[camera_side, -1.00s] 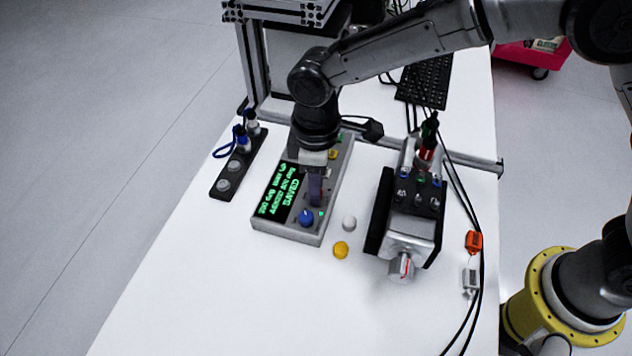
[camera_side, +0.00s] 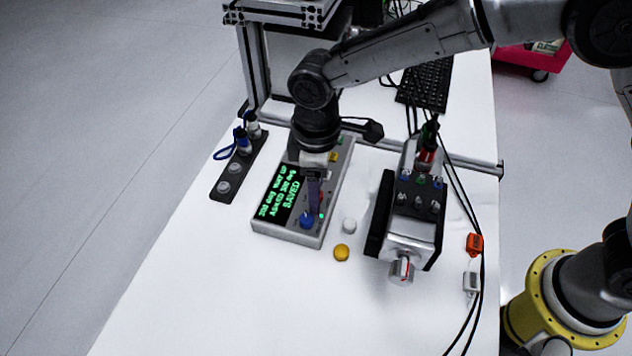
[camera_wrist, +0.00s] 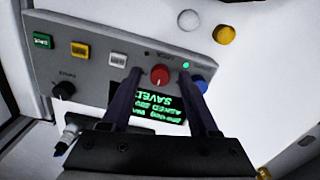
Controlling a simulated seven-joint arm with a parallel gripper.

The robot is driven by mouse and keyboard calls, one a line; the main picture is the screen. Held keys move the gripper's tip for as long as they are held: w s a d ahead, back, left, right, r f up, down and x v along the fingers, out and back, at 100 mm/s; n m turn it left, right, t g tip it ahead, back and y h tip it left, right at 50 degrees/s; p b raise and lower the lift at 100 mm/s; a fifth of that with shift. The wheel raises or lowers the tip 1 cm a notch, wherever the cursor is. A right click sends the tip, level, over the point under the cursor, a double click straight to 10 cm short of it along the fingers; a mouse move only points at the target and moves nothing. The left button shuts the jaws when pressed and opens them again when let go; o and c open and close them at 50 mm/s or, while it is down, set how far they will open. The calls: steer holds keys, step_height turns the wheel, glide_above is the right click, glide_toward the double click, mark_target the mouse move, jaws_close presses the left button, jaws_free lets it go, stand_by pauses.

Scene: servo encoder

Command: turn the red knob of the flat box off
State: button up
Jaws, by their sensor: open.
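The flat grey box (camera_side: 331,205) lies on the white table, with a dark screen (camera_side: 281,196) of green text whose last line reads SAVED. Its red knob (camera_wrist: 160,75) shows in the wrist view between the tips of my gripper (camera_wrist: 165,80); in the side view it is mostly hidden behind the fingers. My gripper (camera_side: 314,205) points down over the box, its two dark fingers open and apart on either side of the red knob. I cannot tell whether they touch it. A blue knob (camera_side: 306,220) sits beside it, near a lit green lamp (camera_wrist: 186,65).
The box also has a black knob (camera_wrist: 63,90) and green (camera_wrist: 43,41), yellow (camera_wrist: 80,50) and white (camera_wrist: 118,60) buttons. A white cap (camera_side: 349,225) and a yellow cap (camera_side: 341,252) lie nearby. A motor unit (camera_side: 411,235) with cables stands right. The front table is clear.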

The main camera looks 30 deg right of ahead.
step_height(320, 180, up, 14)
stand_by(0.6)
